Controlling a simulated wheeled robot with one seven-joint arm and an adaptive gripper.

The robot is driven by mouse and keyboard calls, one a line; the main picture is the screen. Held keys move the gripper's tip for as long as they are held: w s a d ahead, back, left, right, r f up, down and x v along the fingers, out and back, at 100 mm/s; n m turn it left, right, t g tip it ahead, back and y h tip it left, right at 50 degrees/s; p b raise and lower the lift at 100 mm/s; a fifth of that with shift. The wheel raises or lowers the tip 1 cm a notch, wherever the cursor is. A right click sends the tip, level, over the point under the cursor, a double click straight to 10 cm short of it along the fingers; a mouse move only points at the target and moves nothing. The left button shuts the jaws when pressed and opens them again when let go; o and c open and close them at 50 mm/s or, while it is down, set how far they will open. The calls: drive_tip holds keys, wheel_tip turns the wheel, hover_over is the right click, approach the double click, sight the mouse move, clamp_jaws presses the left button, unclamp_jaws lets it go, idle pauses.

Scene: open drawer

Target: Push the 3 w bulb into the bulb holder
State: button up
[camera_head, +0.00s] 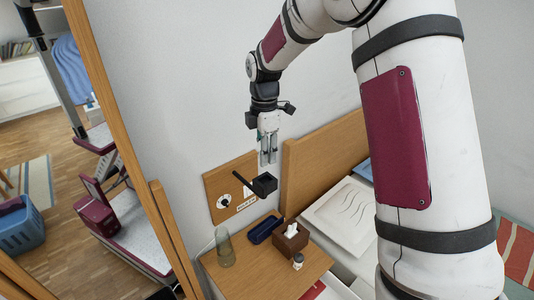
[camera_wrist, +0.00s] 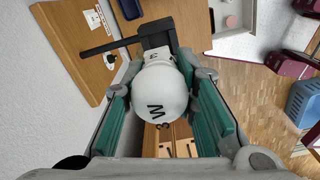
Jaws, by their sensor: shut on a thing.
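A white round bulb (camera_wrist: 158,92) with a dark "W" on it sits between the two fingers of my gripper (camera_wrist: 163,80), which is shut on it. Past the bulb is the black bulb holder (camera_wrist: 157,33), with the bulb's far end close to it. The bulb hides the meeting place, so I cannot tell whether they touch. In the head view my gripper (camera_head: 268,153) points down just above the black holder (camera_head: 265,184), which stands out on an arm from a wooden wall panel (camera_head: 216,185). The bulb is too small to make out there.
Below is a wooden bedside table (camera_head: 250,278) with a glass (camera_head: 224,248), a dark blue tray (camera_head: 263,229), a tissue box (camera_head: 290,240) and a small bottle (camera_head: 298,261). A wooden headboard (camera_head: 320,150) stands right of the holder. A wooden-framed mirror (camera_head: 118,130) is at left.

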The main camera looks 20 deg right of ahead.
drive_tip(key=shift+f+b, duration=0.45)
drive_tip(key=shift+f, duration=2.4)
drive_tip(key=shift+f, duration=0.75)
idle(0.4)
drive_tip(key=o, duration=1.2)
drive_tip(key=shift+c, duration=0.2)
drive_tip(key=shift+r, duration=0.1)
wheel_tip(320, 180, up, 11)
drive_tip(key=shift+r, duration=0.45)
